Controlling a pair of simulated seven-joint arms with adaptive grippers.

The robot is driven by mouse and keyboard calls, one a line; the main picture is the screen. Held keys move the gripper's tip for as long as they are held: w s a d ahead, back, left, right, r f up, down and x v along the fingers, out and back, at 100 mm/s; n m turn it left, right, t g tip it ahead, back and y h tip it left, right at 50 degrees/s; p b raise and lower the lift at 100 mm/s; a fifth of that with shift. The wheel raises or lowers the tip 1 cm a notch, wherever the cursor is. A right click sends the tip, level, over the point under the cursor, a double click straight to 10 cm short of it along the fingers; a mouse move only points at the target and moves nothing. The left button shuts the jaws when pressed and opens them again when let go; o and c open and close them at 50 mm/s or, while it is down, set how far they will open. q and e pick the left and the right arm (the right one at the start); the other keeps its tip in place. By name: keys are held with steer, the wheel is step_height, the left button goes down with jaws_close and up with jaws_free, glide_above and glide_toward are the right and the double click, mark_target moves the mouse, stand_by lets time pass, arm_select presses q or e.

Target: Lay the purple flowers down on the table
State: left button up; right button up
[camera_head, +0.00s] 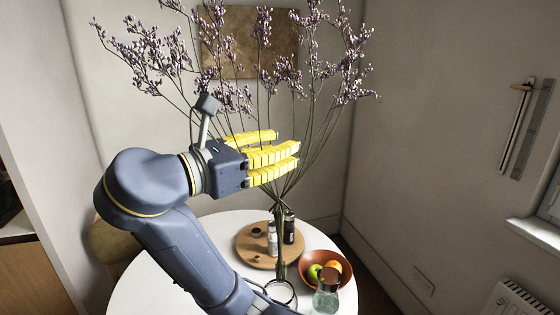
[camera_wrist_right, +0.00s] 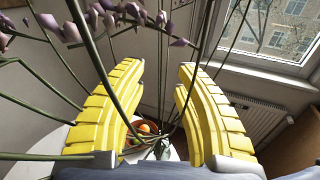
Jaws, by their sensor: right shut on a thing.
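The purple flowers (camera_head: 275,75) are a tall, wide-spreading bunch of branches with small blossoms, standing upright above the table (camera_head: 225,228). Their stems gather into a narrow bundle whose lower end reaches down in front of the wooden board. My right gripper (camera_head: 284,157), with yellow fingers, is shut on stems of the flowers above the gathered part. In the right wrist view, stems (camera_wrist_right: 97,62) run between and around the yellow fingers (camera_wrist_right: 160,70). A round, pale-rimmed vessel (camera_head: 281,292) is at the stems' lower end; I cannot tell whether the stems are inside it. My left gripper is not in view.
A round wooden board (camera_head: 258,260) carries small bottles (camera_head: 289,228). A reddish bowl (camera_head: 343,268) holds fruit, with a glass bottle (camera_head: 326,294) in front. The table's left part is bare beside my arm. Walls, a window (camera_head: 552,205) and a radiator (camera_head: 515,300) surround it.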

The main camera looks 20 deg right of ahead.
steer(key=shift+r, duration=12.8)
